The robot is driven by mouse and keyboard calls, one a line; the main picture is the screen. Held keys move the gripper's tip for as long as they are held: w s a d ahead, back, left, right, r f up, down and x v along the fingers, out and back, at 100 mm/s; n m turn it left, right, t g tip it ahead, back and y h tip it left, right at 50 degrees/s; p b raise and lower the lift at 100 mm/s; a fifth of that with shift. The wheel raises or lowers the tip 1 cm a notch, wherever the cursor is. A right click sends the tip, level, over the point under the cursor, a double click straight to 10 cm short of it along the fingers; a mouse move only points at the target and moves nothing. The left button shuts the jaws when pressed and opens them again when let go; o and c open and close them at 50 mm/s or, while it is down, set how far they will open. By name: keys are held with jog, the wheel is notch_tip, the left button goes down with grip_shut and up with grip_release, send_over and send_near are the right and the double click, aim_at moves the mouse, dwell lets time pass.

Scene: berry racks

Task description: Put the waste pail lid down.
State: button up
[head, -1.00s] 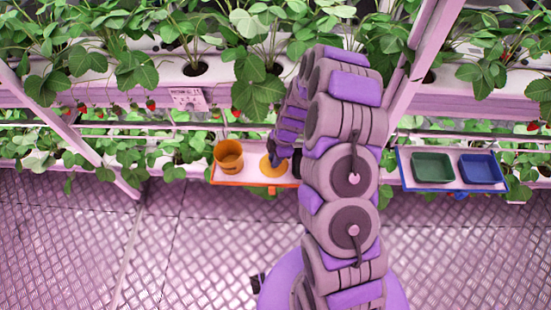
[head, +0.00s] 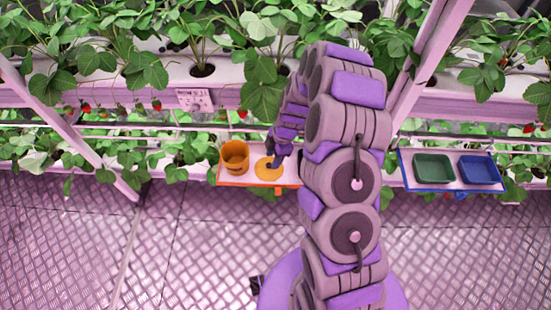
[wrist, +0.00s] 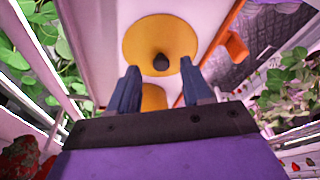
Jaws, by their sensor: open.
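The waste pail lid (head: 265,175) is a flat yellow-orange disc with a dark knob. It appears to lie flat on the white, orange-edged tray (head: 219,183), right beside the waste pail (head: 234,158). In the wrist view the lid (wrist: 138,42) shows whole, its knob just past my fingertips. My gripper (head: 278,161) is above the lid; in the wrist view my gripper (wrist: 161,75) has its fingers apart on either side of the knob's line, with nothing between them. A yellow-orange patch low between the fingers seems to be part of the pail (wrist: 153,98).
A blue-edged tray (head: 408,184) at the right holds a green bin (head: 433,168) and a blue bin (head: 480,169). Strawberry plants fill the racks behind, with slanted posts at left (head: 75,135) and right (head: 425,62). The metal floor (head: 150,250) in front is clear.

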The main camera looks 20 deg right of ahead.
jog(key=v, duration=0.4)
notch_tip(320, 180, up, 10)
jog(key=m+p, duration=0.2)
send_over(277, 170)
jog(key=s+a+r+m, duration=0.1)
jog(key=s+r+m, duration=0.3)
jog(key=s+r, duration=0.55)
jog(key=s+r+m+h, duration=0.1)
jog(key=s+r+m, duration=0.1)
jog(key=s+m, duration=0.2)
jog(key=s+r+m+g+h, duration=0.1)
jog(key=s+r+m, duration=0.2)
jog(key=s, duration=0.8)
jog(key=s+r+m+h, duration=0.1)
jog(key=s+r+m, duration=0.2)
jog(key=s+m, duration=0.3)
jog(key=shift+s+r+g, duration=0.25)
jog(key=shift+s+g, duration=0.05)
jog(key=shift+s, duration=0.65)
